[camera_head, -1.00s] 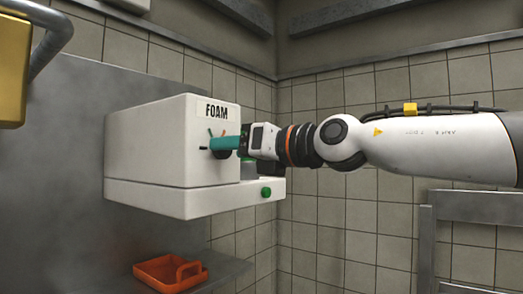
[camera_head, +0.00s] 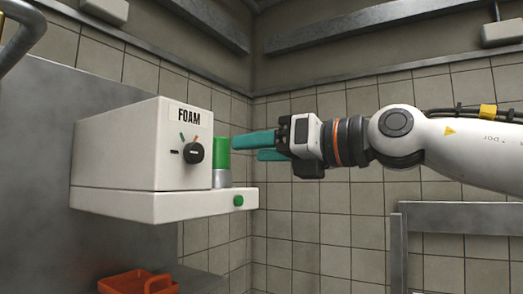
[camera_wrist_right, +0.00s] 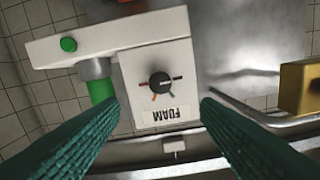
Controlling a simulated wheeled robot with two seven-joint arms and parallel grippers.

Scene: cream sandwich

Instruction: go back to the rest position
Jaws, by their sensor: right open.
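My right gripper (camera_head: 258,148) is open and empty, with teal fingers, to the right of the white FOAM machine (camera_head: 120,150) and apart from its knob. The black knob (camera_head: 194,152) on the machine's front is uncovered. A green and grey cylinder (camera_head: 221,160) stands on the machine's ledge, close to the fingertips in the head view. In the right wrist view the two fingers (camera_wrist_right: 160,125) are spread wide, with the FOAM machine (camera_wrist_right: 185,75) and its knob (camera_wrist_right: 160,83) beyond them. My left gripper is not in view.
An orange tray (camera_head: 120,284) sits on a metal shelf below the machine. A green button (camera_head: 238,201) is on the machine's base. A metal rail (camera_head: 450,207) stands at the right. A yellow box (camera_wrist_right: 298,88) with a metal pipe shows in the right wrist view. Tiled walls enclose the corner.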

